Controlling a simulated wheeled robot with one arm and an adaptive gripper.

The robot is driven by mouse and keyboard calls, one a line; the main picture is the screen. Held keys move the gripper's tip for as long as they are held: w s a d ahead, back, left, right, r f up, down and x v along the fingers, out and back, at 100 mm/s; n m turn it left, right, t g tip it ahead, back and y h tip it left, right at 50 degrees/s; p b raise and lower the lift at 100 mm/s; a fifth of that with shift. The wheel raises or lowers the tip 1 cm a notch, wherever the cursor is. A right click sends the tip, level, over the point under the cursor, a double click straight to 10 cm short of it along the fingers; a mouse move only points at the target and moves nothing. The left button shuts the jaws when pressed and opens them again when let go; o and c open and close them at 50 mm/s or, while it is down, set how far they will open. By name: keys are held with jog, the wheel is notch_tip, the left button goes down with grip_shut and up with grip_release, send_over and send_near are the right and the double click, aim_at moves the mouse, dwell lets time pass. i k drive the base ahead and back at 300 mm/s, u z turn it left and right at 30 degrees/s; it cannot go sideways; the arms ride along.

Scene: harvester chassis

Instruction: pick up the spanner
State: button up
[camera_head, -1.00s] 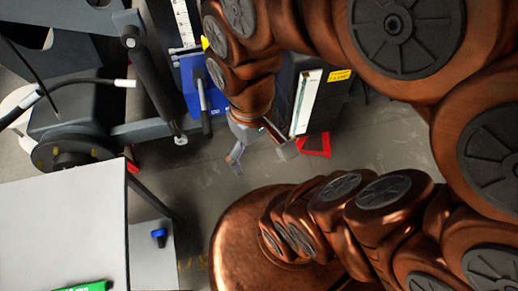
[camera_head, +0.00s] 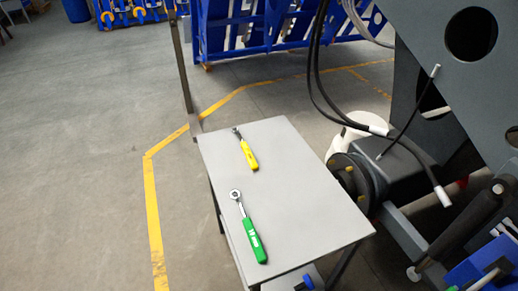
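Two hand tools lie flat and apart on a light grey table (camera_head: 310,205). The nearer one is a tool with a green handle (camera_head: 253,240) and a metal ring-shaped head toward the back left. The farther one is a smaller tool with a yellow handle (camera_head: 249,155) and a metal head, also pointing back left. Either could be the spanner; I cannot tell which is meant. My gripper and arm are out of view now, so whether it is open or shut does not show.
Dark harvester chassis parts (camera_head: 420,170) and hanging black hoses (camera_head: 313,75) stand close to the table's right side. A thin post (camera_head: 180,60) rises behind it. A blue-handled item (camera_head: 307,281) is below the front edge. Open floor (camera_head: 75,180) lies left.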

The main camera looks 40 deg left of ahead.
aim_at(251, 163)
jog(key=u, duration=1.9)
